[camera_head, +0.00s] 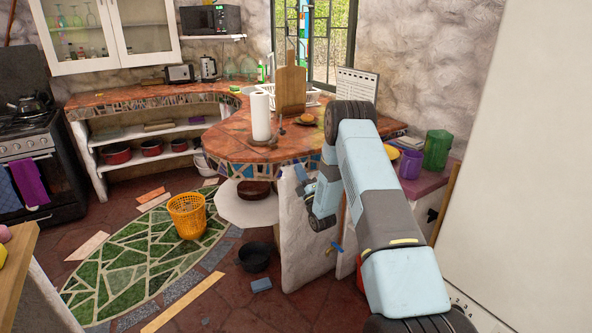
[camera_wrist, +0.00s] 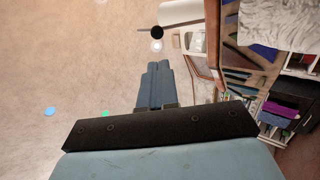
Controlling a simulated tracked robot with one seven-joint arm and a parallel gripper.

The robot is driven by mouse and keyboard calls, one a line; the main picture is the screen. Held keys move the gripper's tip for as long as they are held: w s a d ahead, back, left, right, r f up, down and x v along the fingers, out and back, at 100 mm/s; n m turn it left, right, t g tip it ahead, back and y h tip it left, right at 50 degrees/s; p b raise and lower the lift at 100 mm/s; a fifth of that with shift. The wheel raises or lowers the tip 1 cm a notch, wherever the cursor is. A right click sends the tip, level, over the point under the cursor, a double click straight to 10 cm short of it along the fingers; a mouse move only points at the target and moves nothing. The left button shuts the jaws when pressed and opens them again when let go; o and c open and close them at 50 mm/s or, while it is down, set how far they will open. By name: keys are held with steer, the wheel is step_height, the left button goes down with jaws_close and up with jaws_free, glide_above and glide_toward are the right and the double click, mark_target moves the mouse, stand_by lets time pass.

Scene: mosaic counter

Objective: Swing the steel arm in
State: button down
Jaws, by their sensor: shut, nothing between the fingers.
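A white paper towel roll (camera_head: 260,116) stands upright on the tiled counter. A thin upright rod (camera_head: 280,125) stands just right of it and looks like the steel arm, but it is too small to tell its angle. My gripper (camera_head: 303,178) is below the counter's front edge, in front of and right of the roll, apart from both. In the wrist view my gripper's blue fingers (camera_wrist: 155,85) are together with nothing between them. Beyond the tips are a white cylinder (camera_wrist: 180,12) and a small black round part (camera_wrist: 157,32), which I cannot identify surely.
A wooden cutting board (camera_head: 291,90) and a plate of food (camera_head: 305,119) stand behind the rod. A purple cup (camera_head: 411,164) and green pitcher (camera_head: 437,150) stand right of my arm. A white pillar (camera_head: 305,240) supports the counter below my gripper. The counter left of the roll is clear.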

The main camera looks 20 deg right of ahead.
mark_target(283, 134)
steer(key=x, duration=1.3)
steer(key=shift+r, duration=0.45)
